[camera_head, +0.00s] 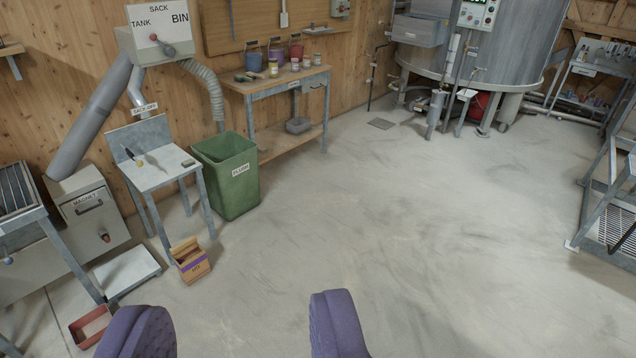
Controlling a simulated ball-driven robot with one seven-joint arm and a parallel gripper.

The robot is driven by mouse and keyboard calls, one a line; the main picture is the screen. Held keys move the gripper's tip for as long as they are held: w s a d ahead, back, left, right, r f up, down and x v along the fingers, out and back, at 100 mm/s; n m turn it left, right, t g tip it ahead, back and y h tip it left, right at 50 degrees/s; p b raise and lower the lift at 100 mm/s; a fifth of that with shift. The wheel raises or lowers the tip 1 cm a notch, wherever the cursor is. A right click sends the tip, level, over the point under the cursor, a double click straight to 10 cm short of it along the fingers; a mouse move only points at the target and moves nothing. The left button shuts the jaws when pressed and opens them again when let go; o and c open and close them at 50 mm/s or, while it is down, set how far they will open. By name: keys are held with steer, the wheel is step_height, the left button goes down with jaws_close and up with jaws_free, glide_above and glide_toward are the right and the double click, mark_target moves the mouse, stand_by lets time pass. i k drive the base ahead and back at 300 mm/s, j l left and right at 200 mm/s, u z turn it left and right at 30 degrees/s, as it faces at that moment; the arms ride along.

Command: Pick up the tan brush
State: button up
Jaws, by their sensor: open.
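My gripper (238,302) shows at the bottom edge as two purple padded fingers, wide apart and with nothing between them. I cannot make out a tan brush for certain. A small brownish item (244,77) lies at the left end of the wooden-topped workbench (285,78) against the back wall; it is too small to tell what it is. All of these are far from my gripper.
A green bin (240,192) stands beside the steel table, with a small wooden box (190,262) in front. A red tray (91,327) lies at lower left. A large steel tank (480,62) stands at the back and a metal stair (612,205) at right. The middle floor is clear.

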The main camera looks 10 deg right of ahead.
mark_target(252, 74)
steer(key=i+l+z, duration=0.1)
steer(key=i+z, duration=0.5)
steer(key=z, duration=0.15)
steer(key=i+z, duration=0.35)
steer(key=i, duration=1)
steer(key=i+u, duration=0.3)
steer(key=i, duration=3.15)
steer(key=i+l, duration=0.1)
steer(key=i, duration=0.9)
steer(key=i+u, duration=0.1)
steer(key=i, duration=0.9)
steer(key=i+l, duration=0.15)
steer(key=i, duration=0.85)
steer(key=u, duration=3.15)
